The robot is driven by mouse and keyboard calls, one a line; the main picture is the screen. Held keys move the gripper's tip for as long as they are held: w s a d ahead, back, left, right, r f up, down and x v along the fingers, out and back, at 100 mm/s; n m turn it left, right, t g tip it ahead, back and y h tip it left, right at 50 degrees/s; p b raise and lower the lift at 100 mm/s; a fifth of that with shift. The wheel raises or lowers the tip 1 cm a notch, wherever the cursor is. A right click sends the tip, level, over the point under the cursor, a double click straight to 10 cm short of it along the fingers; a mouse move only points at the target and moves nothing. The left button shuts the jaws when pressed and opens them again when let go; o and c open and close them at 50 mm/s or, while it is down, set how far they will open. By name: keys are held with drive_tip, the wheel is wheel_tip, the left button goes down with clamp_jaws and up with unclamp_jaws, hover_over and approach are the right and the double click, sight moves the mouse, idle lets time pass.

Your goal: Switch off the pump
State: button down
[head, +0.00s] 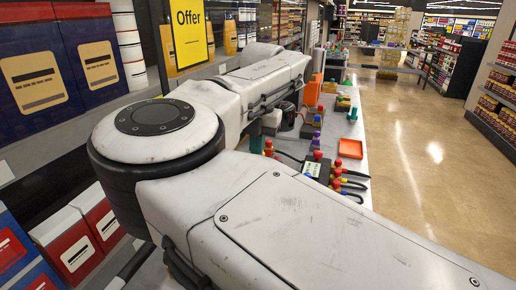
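My white arm reaches across the picture and covers much of the work table (358,125). My gripper cannot be made out; the far end of the arm folds down near the table's left side. I cannot tell for sure which thing is the pump. A dark rounded device (287,116) stands partly hidden beside the arm's far end. Nearer, a small dark box with a light panel (316,169) sits on the table, with red-topped parts and dark cables (350,185) beside it. No switch can be made out.
An orange tray (350,148) and an orange block (312,92) are on the table, among several small coloured parts. Shelves with boxes (35,85) and a yellow Offer sign (189,33) stand close on the left. The floor (425,150) to the right is clear.

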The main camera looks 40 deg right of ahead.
drive_tip(key=shift+s+d+f, duration=0.1)
drive_tip(key=shift+s+f, duration=0.1)
drive_tip(key=shift+f, duration=0.05)
drive_tip(key=shift+s+d, duration=0.1)
drive_tip(key=shift+s, duration=0.05)
drive_tip(key=shift+s+d+r, duration=0.1)
drive_tip(key=shift+s+d, duration=0.2)
drive_tip(key=shift+s, duration=0.1)
drive_tip(key=shift+r, duration=0.5)
wheel_tip(320, 180, up, 13)
drive_tip(key=shift+s+d, duration=0.2)
drive_tip(key=shift+s, duration=0.15)
drive_tip(key=shift+r, duration=0.1)
drive_tip(key=shift+s, duration=0.1)
